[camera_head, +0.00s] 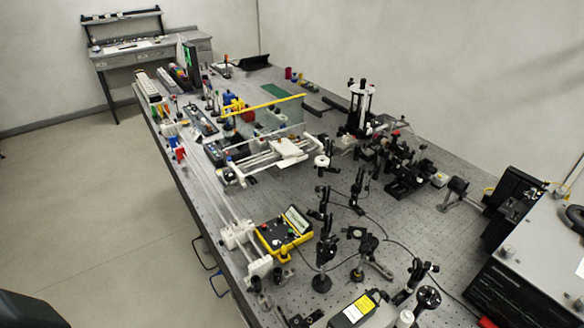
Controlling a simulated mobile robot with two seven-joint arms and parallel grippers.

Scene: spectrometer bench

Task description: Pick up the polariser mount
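Several black post-mounted optics stand on the grey optical bench (420,225). I cannot tell for sure which of them is the polariser mount. A mount with a round black face (428,297) stands near the front edge at the lower right. A tall black post mount (323,250) stands right of the yellow box, and a shorter mount (363,250) is just right of it. Another black mount (357,190) stands farther back. A mount with a white round top (321,161) is near the middle. Neither of my grippers is in view.
A yellow-edged control box (285,232) sits by the left edge, near a long pale rail (195,170). A black box with a yellow-white label (353,311) is in front. Large instruments (530,270) fill the right. Loose cables cross the bench. The floor (80,220) on the left is clear.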

